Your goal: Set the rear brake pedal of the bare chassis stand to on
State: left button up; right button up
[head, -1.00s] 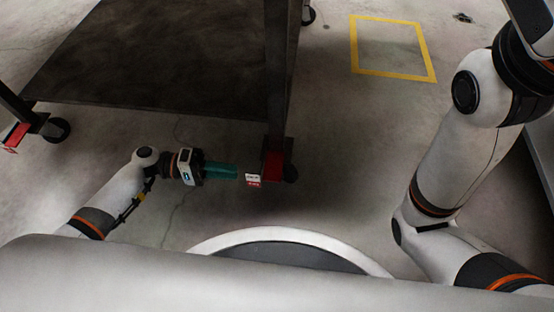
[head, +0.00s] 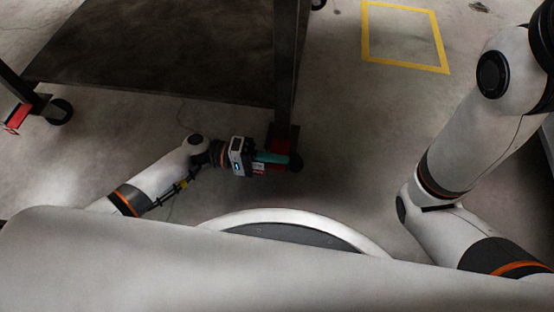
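The stand is a dark metal frame with a low, bare shelf (head: 170,50). A red brake pedal (head: 281,168) sits at the foot of its nearest right post, beside a black caster (head: 297,161). My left gripper (head: 288,157) has its teal fingers close together, empty, over this pedal and partly covering it. I cannot tell whether they touch it. A small red and white tag (head: 258,168) shows just below the fingers. Another red pedal (head: 17,117) is at the left post's caster. My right gripper is out of view; only its arm shows on the right.
A second caster (head: 59,111) stands at the left post. The dark post (head: 286,70) rises just beyond my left gripper. A yellow square (head: 405,67) is marked on the floor at the upper right. The concrete floor right of the post is clear.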

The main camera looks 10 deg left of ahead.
pick_arm(q)
grip_shut()
dwell(1.5)
